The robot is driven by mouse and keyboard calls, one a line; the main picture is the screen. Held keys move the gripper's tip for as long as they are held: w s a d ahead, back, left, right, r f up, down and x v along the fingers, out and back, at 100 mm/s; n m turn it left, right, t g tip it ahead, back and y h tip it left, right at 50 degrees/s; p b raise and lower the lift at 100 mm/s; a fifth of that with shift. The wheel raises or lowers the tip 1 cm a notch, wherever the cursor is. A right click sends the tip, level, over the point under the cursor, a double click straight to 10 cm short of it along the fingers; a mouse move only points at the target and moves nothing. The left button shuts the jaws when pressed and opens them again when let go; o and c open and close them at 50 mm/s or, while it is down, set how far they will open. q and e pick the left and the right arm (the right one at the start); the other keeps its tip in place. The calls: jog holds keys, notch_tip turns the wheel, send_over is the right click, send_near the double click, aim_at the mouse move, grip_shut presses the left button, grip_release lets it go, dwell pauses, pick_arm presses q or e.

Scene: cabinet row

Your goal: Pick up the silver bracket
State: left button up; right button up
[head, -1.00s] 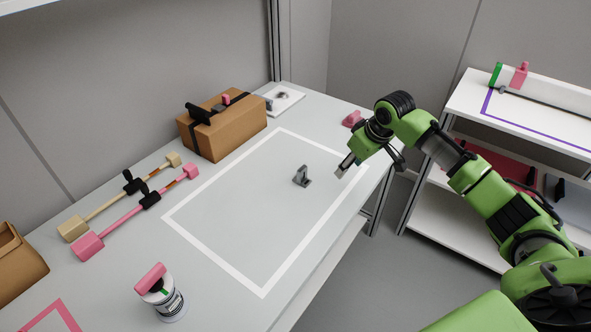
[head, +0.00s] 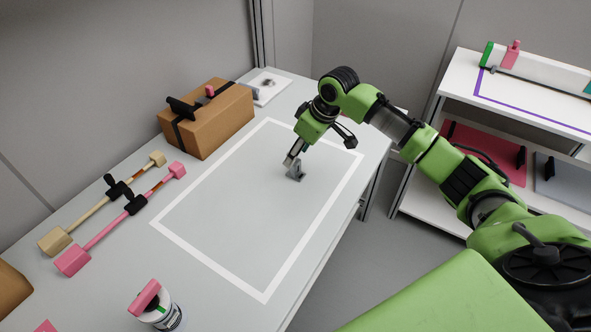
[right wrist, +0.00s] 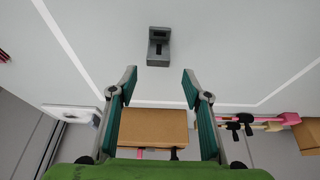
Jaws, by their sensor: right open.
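The silver bracket (head: 295,172) stands on the table inside the white taped rectangle, toward its far right part. In the right wrist view the bracket (right wrist: 159,47) lies just beyond the fingertips, about midway between them. My right gripper (head: 291,160) is close beside the bracket in the head view and partly overlaps it there. In the right wrist view my right gripper (right wrist: 160,72) has its fingers spread wide with nothing between the tips. My left gripper is not in view.
A brown box (head: 222,128) with a black strap stands at the table's back. Tan (head: 100,205) and pink (head: 118,222) mallet-like tools lie at left. A white can (head: 160,305) stands in front. A shelf unit (head: 520,98) is at right. The taped area is otherwise clear.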

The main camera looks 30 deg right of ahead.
aim_at(297, 162)
jog(key=shift+s+d+f+x, duration=0.1)
jog(key=shift+d+x, duration=0.05)
jog(key=shift+x, duration=0.75)
jog(key=shift+s+d+f+x, duration=0.1)
jog(key=shift+s+x, duration=0.05)
jog(key=shift+x, duration=0.7)
jog(key=shift+s+d+x, duration=0.1)
jog(key=shift+d+x, duration=0.05)
jog(key=shift+x, duration=0.75)
jog(key=c, duration=1.2)
